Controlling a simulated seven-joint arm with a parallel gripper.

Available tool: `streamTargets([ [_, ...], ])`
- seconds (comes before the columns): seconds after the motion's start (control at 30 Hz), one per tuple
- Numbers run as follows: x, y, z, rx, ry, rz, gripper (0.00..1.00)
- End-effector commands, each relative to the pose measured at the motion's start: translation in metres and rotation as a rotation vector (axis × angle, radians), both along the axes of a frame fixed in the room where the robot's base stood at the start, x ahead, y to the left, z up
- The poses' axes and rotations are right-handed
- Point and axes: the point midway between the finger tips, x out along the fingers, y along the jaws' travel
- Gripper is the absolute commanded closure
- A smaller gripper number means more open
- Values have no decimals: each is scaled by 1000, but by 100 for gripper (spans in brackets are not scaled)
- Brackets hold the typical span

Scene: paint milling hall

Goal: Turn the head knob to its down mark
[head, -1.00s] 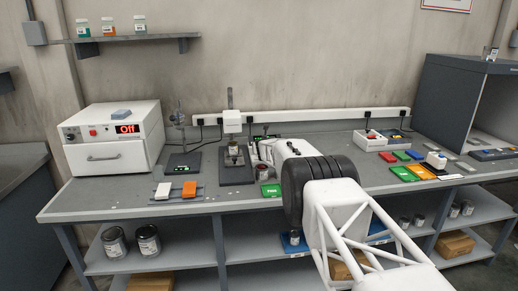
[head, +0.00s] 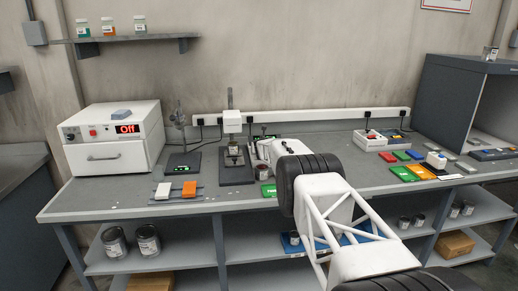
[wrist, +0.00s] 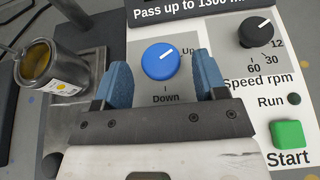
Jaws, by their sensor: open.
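The head knob (wrist: 160,62) is a round blue knob on a pale panel in the wrist view. Its white pointer line aims up and right, toward the Up mark (wrist: 188,50). The Down mark (wrist: 165,98) is a short line with its word directly below the knob. My gripper (wrist: 163,76) is open, with one blue finger left of the knob and one right of it. A gap shows on both sides, and I cannot tell how high the fingertips are above the panel. In the head view I cannot make out the knob.
Right of the knob are a black speed knob (wrist: 261,30) and a green Start button (wrist: 288,134). An open can (wrist: 48,67) stands to the left. In the head view, a white oven (head: 115,138) reads Off, and coloured cards (head: 405,173) lie at right.

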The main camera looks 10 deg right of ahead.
Motion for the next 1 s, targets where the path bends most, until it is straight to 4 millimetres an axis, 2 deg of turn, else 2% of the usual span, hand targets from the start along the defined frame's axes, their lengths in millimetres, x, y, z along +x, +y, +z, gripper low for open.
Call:
streamTargets([
  [0.3, 10, 0, -6, 0, 1, 0, 35],
  [0.7, 11, 0, -6, 0, 1, 0, 35],
  [0.77, 11, 0, -6, 0, 1, 0, 42],
  [1.0, 11, 0, -5, 0, 0, 0, 79],
])
